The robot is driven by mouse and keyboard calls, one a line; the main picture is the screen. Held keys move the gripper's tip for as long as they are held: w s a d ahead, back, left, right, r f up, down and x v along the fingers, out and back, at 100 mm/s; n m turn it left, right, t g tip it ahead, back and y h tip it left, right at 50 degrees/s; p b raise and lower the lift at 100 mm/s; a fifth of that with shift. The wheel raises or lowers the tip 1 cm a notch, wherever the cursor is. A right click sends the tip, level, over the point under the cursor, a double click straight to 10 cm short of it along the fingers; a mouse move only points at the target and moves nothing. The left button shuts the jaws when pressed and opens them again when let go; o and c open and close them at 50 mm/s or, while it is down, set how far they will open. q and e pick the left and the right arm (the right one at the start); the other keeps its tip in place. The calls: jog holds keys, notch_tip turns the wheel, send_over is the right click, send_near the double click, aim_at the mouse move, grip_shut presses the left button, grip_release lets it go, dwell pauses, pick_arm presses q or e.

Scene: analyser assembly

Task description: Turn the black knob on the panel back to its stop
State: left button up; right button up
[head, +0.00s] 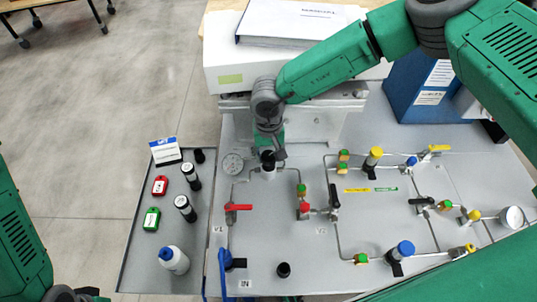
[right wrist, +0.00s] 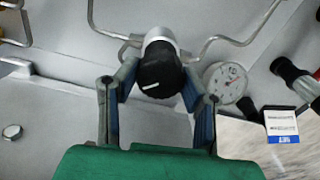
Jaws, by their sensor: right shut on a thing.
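The black knob (right wrist: 160,68) with a white pointer line sits on a pale metal stem on the grey panel (head: 275,215). My right gripper (right wrist: 158,82) is shut on the knob, one finger on each side of it. In the head view the right gripper (head: 269,148) reaches down to the knob (head: 268,160) at the panel's upper left, and its fingers partly hide it.
A round gauge (head: 233,163) is beside the knob. Pipes and a red-handled valve (head: 238,207) stand close by, with several coloured valves farther right. A tray (head: 140,238) with vials and tags lies left. A white box (head: 230,75) with a manual (head: 295,22) stands behind.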

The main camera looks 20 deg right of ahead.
aim_at(267, 153)
jog(key=n, duration=0.5)
jog(key=shift+w+n, duration=0.25)
jog(key=shift+n, duration=0.05)
jog(key=shift+a+r+n, duration=0.1)
jog(key=shift+n, duration=2.1)
jog(key=o, duration=1)
jog(key=shift+o, duration=0.7)
jog(key=shift+a, duration=0.1)
notch_tip(267, 153, up, 12)
jog(key=shift+f, duration=0.25)
jog(key=shift+w, duration=0.1)
